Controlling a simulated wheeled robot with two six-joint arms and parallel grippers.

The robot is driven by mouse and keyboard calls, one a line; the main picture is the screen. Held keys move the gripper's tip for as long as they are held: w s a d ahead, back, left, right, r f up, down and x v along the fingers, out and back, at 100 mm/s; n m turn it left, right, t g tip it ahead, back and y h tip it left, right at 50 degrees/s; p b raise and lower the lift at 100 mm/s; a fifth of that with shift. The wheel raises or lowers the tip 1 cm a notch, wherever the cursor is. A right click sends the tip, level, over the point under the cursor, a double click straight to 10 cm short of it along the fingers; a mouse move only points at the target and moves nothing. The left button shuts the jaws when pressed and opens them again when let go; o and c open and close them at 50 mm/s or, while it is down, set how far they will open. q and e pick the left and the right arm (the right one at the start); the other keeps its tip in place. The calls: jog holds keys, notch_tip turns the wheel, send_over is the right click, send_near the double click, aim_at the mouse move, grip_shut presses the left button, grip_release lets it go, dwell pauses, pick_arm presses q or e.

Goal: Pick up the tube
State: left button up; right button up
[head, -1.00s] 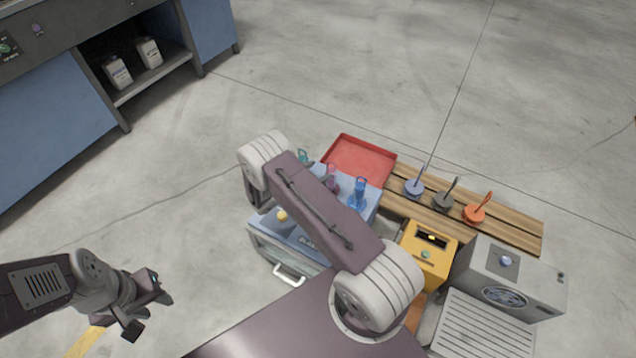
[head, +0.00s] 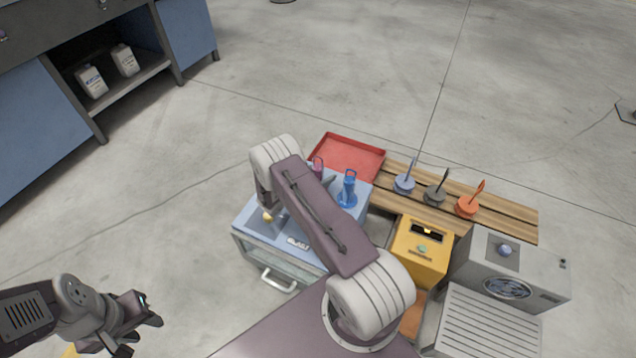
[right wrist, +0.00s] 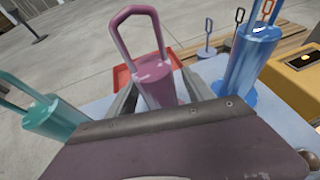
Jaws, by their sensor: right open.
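A pink tube with a loop handle (right wrist: 157,82) stands upright in the middle of the right wrist view, and its handle (head: 317,165) shows past my right arm in the head view. My right gripper (right wrist: 160,98) is open, with its grey fingers on either side of the pink tube's lower part; contact cannot be made out. A blue tube (right wrist: 247,65) stands to its right, also in the head view (head: 348,192). A teal tube (right wrist: 50,118) stands to its left and is hidden in the head view. My left gripper (head: 138,330) is open and empty at lower left.
The tubes stand on a blue-topped box (head: 242,224) with a front handle. Behind it is an empty red tray (head: 350,152).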

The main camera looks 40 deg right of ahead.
jog(key=shift+w+d+f, duration=0.15)
jog(key=shift+d, duration=0.4)
grip_shut()
pick_arm(q)
jog(key=shift+f, duration=0.25)
